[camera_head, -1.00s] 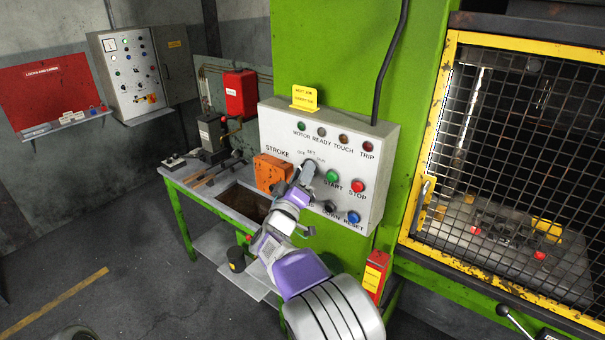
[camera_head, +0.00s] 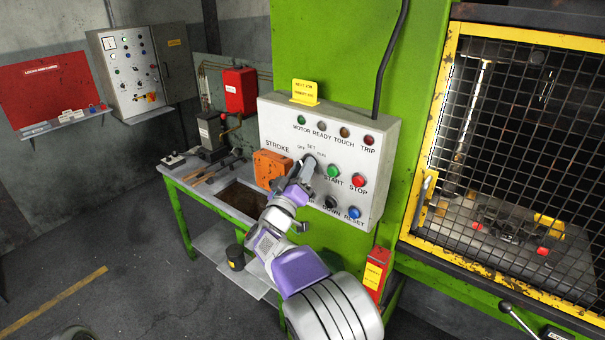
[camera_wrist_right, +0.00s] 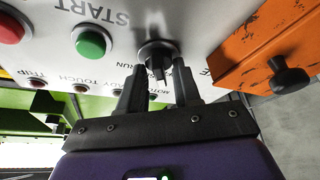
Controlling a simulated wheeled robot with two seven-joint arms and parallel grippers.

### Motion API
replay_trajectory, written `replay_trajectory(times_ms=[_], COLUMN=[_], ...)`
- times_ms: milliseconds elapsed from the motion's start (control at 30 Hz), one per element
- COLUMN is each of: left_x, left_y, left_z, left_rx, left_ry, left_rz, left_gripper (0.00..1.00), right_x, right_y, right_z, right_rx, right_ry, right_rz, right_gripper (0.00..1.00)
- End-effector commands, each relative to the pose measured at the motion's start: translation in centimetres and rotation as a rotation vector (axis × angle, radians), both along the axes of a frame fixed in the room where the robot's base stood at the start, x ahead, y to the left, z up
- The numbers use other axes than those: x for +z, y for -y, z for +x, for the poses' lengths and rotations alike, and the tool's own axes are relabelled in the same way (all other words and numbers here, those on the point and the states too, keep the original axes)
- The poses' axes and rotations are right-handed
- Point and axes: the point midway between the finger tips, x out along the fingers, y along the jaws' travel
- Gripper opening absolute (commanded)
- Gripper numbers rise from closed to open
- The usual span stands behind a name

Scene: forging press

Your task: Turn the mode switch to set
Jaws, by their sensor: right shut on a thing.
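The mode switch (camera_wrist_right: 157,50) is a dark round knob with a ridge handle on the white control panel (camera_head: 275,118). Labels OFF, SET and RUN stand around it. In the head view the switch (camera_head: 309,160) is mostly covered by my right gripper (camera_head: 302,170). In the right wrist view the gripper (camera_wrist_right: 159,80) has its two black fingers either side of the switch's handle, shut on it. Which label the handle points at cannot be made out. My left gripper is not in view.
The green START button (camera_head: 333,171) and red STOP button (camera_head: 358,181) sit right of the switch. An orange box (camera_head: 269,168) juts out to its left, with a dark knob (camera_wrist_right: 288,75) in the wrist view. A mesh guard (camera_head: 520,130) stands at the right.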

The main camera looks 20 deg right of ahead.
Motion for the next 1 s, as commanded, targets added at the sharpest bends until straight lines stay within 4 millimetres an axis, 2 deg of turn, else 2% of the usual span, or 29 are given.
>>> replay_trajectory(times_ms=[100,400,700,1000], left_x=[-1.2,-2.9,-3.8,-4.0], left_y=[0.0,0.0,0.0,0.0], left_z=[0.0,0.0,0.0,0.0], left_rx=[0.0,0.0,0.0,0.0], left_ry=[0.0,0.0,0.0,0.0], left_rz=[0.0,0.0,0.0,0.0], left_gripper=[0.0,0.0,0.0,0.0], right_x=[-0.4,-0.3,-0.2,-0.1], right_y=[0.0,-0.1,-0.1,-0.1], right_z=[0.1,0.1,0.2,0.2], right_rx=[-0.001,-0.001,0.0,-0.001], right_ry=[0.081,0.275,0.407,0.457], right_rz=[0.062,0.214,0.318,0.358], right_gripper=[0.02,0.02,0.02,0.02])
